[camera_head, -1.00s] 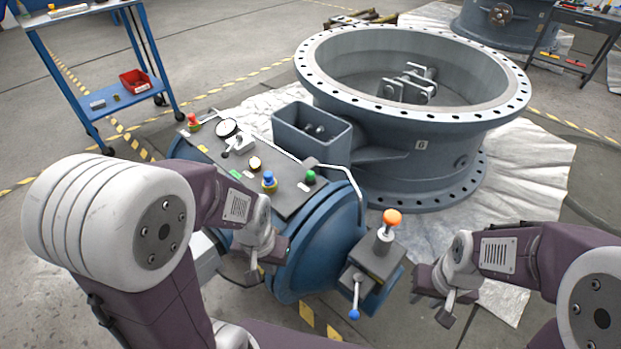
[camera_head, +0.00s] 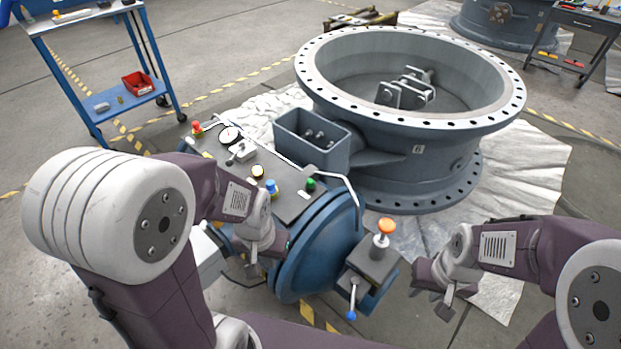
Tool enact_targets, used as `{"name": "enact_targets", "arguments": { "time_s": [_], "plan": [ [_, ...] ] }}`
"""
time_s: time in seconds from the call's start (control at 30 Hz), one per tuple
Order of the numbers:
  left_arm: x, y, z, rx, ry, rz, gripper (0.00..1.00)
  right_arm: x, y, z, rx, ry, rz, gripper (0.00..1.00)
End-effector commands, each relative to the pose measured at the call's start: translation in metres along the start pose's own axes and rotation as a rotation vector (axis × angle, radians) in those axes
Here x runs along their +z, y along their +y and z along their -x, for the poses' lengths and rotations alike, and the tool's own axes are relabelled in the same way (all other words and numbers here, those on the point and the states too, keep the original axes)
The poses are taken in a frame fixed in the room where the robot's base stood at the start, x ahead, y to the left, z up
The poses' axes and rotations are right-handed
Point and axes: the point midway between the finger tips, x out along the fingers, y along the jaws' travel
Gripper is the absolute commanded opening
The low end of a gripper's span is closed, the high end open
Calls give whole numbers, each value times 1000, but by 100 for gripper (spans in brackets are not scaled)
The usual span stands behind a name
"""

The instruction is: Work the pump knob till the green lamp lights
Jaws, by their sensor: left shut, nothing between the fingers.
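An orange knob (camera_head: 386,226) stands on a short pale post on a grey block at the front of the blue actuator. A green cap (camera_head: 310,185) is on the actuator's sloping panel (camera_head: 262,157); I cannot tell whether it is a lamp or lit. A blue button (camera_head: 271,187) and a pale yellow-rimmed button (camera_head: 258,172) are beside it. My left gripper (camera_head: 253,262) is shut and empty, left of the blue domed end, below the panel. My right gripper (camera_head: 431,299) is to the right of the block, apart from the knob; its finger gap is unclear.
A lever with a blue ball (camera_head: 351,315) hangs from the block. The large grey valve body (camera_head: 415,160) stands behind on pale sheeting. A red knob (camera_head: 197,126) and a gauge (camera_head: 229,134) are on the panel's far end. A blue cart (camera_head: 137,98) is at back left.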

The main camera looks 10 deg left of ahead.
Motion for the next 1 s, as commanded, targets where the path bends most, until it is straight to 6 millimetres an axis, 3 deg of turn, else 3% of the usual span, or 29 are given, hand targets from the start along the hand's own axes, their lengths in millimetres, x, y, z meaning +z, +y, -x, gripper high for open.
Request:
{"name": "enact_targets", "arguments": {
  "time_s": [0.03, 0.5, 1.0],
  "plan": [
    [-1, 0, 12, 0, 0, 0, 0, -1, 0, 12, 0, 0, 0, 32],
    [-6, 1, 61, 0, 0, 0, 0, -6, -1, 61, 0, 0, 0, 32],
    [-6, 1, 58, 0, 0, 0, 0, -6, -1, 58, 0, 0, 0, 32]
  ]
}}
